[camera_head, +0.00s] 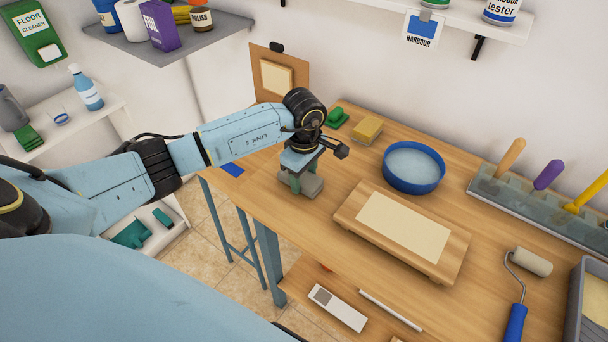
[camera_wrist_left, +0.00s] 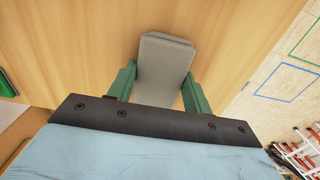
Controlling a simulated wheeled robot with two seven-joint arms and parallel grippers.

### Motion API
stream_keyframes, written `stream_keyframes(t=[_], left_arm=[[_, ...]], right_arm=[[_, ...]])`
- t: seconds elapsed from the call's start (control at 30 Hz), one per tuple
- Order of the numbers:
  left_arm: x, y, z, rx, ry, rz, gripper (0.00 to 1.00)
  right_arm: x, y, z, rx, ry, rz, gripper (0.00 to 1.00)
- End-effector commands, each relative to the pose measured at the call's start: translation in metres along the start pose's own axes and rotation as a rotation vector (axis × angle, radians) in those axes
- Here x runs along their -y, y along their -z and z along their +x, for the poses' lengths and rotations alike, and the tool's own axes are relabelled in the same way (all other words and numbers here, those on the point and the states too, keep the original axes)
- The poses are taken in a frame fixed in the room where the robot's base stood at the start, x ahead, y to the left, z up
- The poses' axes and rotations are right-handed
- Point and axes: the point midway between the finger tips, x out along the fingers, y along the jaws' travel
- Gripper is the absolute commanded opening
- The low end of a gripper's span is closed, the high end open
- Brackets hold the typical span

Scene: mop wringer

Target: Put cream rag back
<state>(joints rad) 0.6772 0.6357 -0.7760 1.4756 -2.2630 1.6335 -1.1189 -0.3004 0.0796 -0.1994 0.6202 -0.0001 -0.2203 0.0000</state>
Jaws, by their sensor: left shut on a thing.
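A flat cream rectangle (camera_head: 403,228) lies on a low wooden board (camera_head: 450,268) on the table; I cannot tell whether it is the cream rag. A smaller cream square (camera_head: 277,77) is on a brown clipboard against the wall. My left gripper (camera_head: 298,183) points down at the table's left part. Its green fingers are shut on a grey block (camera_head: 313,186), which also shows between the fingers in the left wrist view (camera_wrist_left: 162,70). I cannot tell whether the block touches the table. My right gripper is not in view.
On the table (camera_head: 330,240) are a blue round basin (camera_head: 412,183), a yellow sponge (camera_head: 367,130), a green item (camera_head: 337,118), a paint roller (camera_head: 516,312), a tool rack (camera_head: 560,215) and a grey tray (camera_head: 578,325). Bare wood surrounds the gripper, near the table's left edge.

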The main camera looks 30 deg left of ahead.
Motion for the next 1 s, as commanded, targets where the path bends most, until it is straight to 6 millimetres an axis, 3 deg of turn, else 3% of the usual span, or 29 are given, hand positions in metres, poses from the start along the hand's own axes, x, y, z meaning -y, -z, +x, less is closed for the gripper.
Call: stream_keyframes(t=[0.17,0.2,0.37,0.77,1.0], left_arm=[[0.0,0.0,0.004,0.0,0.0,0.0,0.24],[0.0,0.0,0.004,0.0,0.0,0.0,0.51],[0.0,0.0,0.003,0.0,0.001,0.0,0.72],[0.0,0.0,-0.004,0.0,0.0,0.0,0.72],[-0.001,0.001,-0.051,-0.002,-0.004,0.002,0.72]], right_arm=[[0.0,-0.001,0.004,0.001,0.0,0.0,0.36],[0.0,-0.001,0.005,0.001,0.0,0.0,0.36],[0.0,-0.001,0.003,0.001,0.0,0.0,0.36],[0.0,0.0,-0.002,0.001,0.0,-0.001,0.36],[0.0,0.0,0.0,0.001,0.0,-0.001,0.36]])
